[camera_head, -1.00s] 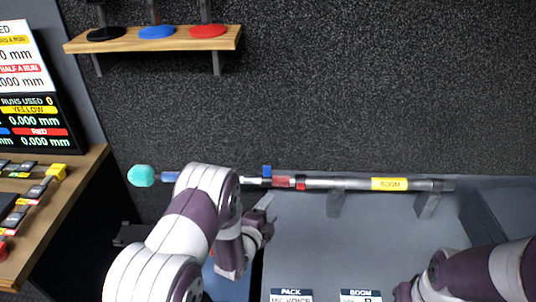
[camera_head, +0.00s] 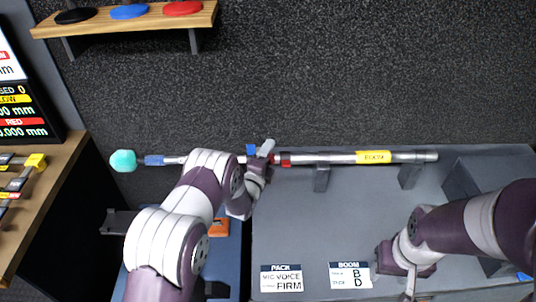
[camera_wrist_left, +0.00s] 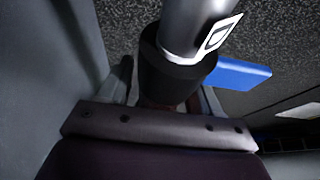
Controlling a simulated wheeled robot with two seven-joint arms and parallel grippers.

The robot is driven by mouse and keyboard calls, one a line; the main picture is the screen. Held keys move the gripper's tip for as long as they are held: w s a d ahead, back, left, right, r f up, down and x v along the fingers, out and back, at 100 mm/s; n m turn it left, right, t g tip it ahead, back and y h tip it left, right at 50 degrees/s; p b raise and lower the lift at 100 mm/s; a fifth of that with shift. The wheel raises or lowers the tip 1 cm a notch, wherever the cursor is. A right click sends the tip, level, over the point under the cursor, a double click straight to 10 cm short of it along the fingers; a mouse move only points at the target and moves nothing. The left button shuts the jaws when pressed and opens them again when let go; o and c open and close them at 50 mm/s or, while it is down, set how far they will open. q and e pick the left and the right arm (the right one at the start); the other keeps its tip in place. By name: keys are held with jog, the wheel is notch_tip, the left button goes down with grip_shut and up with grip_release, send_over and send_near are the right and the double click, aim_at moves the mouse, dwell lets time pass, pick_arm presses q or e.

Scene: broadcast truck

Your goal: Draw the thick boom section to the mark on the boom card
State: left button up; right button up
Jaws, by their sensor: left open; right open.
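The boom (camera_head: 330,157) lies level across the back on supports, with a teal ball tip (camera_head: 123,161) at its left end, blue and red parts and a yellow BOOM label. In the left wrist view the boom's dark collar (camera_wrist_left: 175,70) lies between the open fingers, a letter mark on the grey tube beyond. My right gripper (camera_head: 411,284) is open and empty at the front right.
A PACK card (camera_head: 281,278) reading MIC VOICE FIRM lies left of the boom card. A shelf (camera_head: 125,22) with coloured discs is on the wall. A wooden desk (camera_head: 50,200) with a display stands left.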

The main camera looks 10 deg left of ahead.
pick_arm(q)
grip_shut()
jog(key=s+a+b, duration=0.2)
jog(key=a, duration=0.8)
jog(key=shift+a, duration=0.35)
jog(key=shift+f, duration=0.1)
grip_release()
jog(key=shift+s, duration=0.1)
jog(key=s+a+b, duration=0.1)
jog(key=s+a, duration=0.1)
jog(key=s, duration=1)
jog(key=shift+s+a, duration=0.25)
